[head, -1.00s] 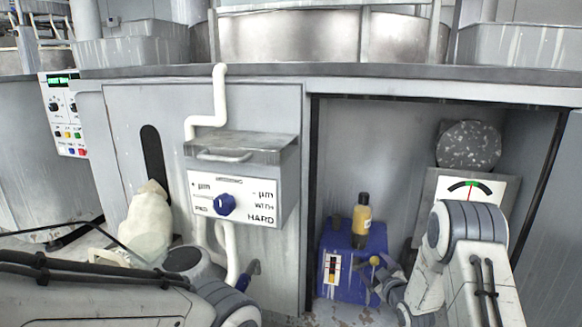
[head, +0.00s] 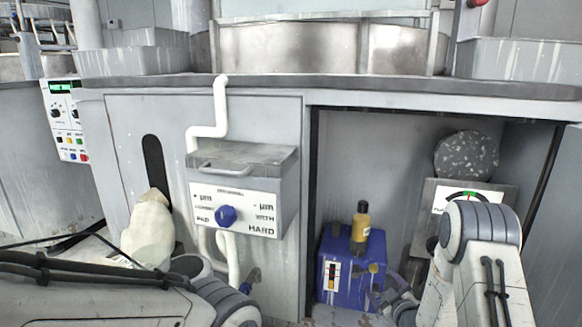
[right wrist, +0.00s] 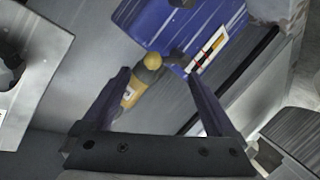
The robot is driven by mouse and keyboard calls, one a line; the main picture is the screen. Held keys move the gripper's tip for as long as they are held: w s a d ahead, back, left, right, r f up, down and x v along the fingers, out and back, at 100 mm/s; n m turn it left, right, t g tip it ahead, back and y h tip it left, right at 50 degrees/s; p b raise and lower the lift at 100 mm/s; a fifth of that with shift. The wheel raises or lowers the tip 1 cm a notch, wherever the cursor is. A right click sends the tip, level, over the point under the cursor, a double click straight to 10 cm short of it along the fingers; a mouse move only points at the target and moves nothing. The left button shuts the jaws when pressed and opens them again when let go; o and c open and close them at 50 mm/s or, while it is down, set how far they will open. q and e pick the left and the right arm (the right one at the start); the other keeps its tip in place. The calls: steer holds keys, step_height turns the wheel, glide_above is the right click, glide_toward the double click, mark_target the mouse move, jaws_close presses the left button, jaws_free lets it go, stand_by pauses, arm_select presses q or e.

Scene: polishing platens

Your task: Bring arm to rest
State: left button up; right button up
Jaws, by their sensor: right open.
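My right arm comes in from the lower right of the head view.
A blue box (head: 340,262) stands in the open bay with a yellow, black-capped bottle (head: 361,222) on it. A dial gauge (head: 468,197) and a speckled disc (head: 466,156) are at right. A control box (head: 240,190) juts from the panel. A pale sack (head: 148,232) leans at left.

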arm_select(q)
step_height(320, 180, down, 12)
steer(key=b, duration=1.2)
arm_select(e)
steer(key=w+f+m+t+y, duration=0.2)
steer(key=w+f+m+t, duration=0.1)
steer(key=w+f+m, duration=0.3)
steer(key=r+p+v, duration=0.2)
steer(key=p+v, duration=0.5)
steer(key=v, duration=0.4)
arm_select(q)
step_height(320, 180, up, 11)
steer(key=p, duration=0.5)
steer(key=shift+s+r, duration=0.15)
arm_select(e)
steer(key=a+r+n+g, duration=0.2)
steer(key=a+r+g, duration=0.4)
steer(key=a, duration=0.4)
steer(key=shift+w+a+r+n, duration=0.25)
steer(key=shift+w+r+n, duration=0.15)
